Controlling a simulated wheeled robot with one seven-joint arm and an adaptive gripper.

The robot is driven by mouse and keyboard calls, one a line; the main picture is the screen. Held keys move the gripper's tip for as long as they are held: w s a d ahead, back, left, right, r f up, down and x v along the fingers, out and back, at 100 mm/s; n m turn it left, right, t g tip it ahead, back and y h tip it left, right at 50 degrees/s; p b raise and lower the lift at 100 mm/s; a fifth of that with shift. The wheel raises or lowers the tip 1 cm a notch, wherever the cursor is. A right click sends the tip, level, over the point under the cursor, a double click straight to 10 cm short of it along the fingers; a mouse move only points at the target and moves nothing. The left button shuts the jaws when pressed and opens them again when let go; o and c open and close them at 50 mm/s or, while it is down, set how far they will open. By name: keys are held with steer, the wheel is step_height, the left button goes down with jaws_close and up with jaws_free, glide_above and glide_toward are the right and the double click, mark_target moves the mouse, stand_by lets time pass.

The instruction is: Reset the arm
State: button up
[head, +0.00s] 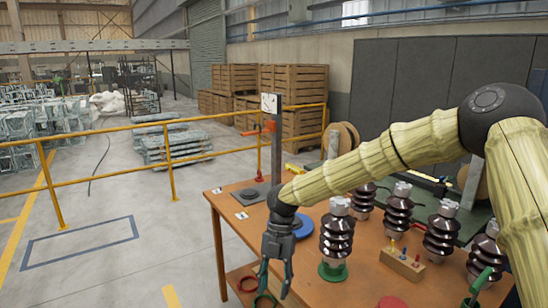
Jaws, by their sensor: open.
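My arm, in a pale yellow sleeve, reaches in from the right in the head view and bends down at the wrist. My gripper (275,268) hangs fingers down at the front left edge of the orange-brown table (240,215). Its jaws are open and I see nothing between them. A dark ribbed insulator on a green base (336,240) stands upright to the right of the gripper, apart from it. A blue disc (303,227) lies on the table behind the wrist and is partly hidden by it.
Several more insulators (441,232) stand on the right of the table, around a wooden block with coloured pegs (402,263). A post with a gauge (270,104) stands at the back left. A yellow railing (170,160) runs behind.

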step_height(320, 180, down, 11)
steer(key=m+y, duration=0.1)
steer(key=m, duration=0.3)
steer(key=s+d+f+m+t+y, duration=0.1)
steer(key=s+d+f+m, duration=0.2)
steer(key=s+f+m, duration=0.55)
steer(key=s+d+f+m, duration=0.2)
steer(key=s+f+m, duration=0.4)
steer(key=s+f, duration=0.45)
steer(key=s+d+f+m+t+h, duration=0.1)
steer(key=s+d+f+m, duration=0.1)
steer(key=s+d+m, duration=0.5)
steer(key=s+d+f+m+t+h, duration=0.2)
steer(key=s+d+f+m, duration=0.1)
steer(key=s+d+m, duration=0.4)
steer(key=s+d, duration=0.1)
steer(key=d, duration=0.2)
steer(key=shift+s+d+f, duration=0.3)
steer(key=shift+s+d, duration=0.1)
steer(key=shift+m, duration=0.25)
